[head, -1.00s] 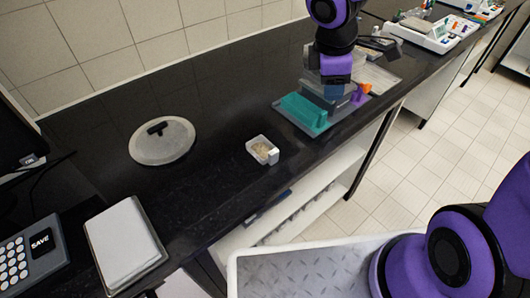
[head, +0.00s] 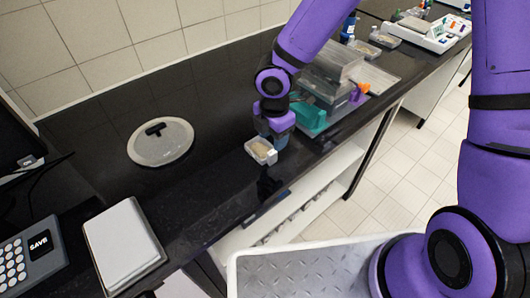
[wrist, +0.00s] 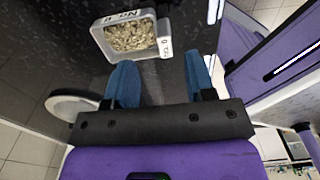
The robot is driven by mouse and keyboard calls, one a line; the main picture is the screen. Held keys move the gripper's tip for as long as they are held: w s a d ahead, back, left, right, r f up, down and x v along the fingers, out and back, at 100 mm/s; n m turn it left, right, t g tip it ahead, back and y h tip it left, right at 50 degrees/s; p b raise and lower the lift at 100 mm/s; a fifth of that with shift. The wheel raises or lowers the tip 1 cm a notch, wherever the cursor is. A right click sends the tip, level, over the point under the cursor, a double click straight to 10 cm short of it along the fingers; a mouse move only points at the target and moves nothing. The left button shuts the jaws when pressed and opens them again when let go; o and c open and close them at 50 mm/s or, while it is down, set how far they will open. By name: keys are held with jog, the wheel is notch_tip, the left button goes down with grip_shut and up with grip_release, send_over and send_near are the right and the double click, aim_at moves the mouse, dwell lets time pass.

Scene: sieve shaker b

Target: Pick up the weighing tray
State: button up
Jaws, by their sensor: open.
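The weighing tray (head: 261,151) is a small white open box with grainy tan material in it, standing on the black counter near its front edge. It also shows in the wrist view (wrist: 163,46), at the top, with a marked label on its rim. My gripper (head: 270,143) is just behind and above the tray in the head view. In the wrist view my gripper (wrist: 158,75) has two blue fingers spread apart with nothing between them. The tray lies just beyond the fingertips, apart from them as far as I can tell.
A round lid with a black handle (head: 160,142) lies to the left on the counter (head: 205,185). A teal block (head: 310,115) and clear boxes (head: 335,62) stand to the right of my gripper. A flat scale (head: 124,245) and keypad (head: 30,255) are at the front left.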

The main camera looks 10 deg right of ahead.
aim_at(272, 152)
jog(key=f, duration=0.5)
jog(key=shift+s+a+f, duration=0.1)
jog(key=shift+s, duration=0.25)
jog(key=shift+f, duration=0.7)
grip_shut()
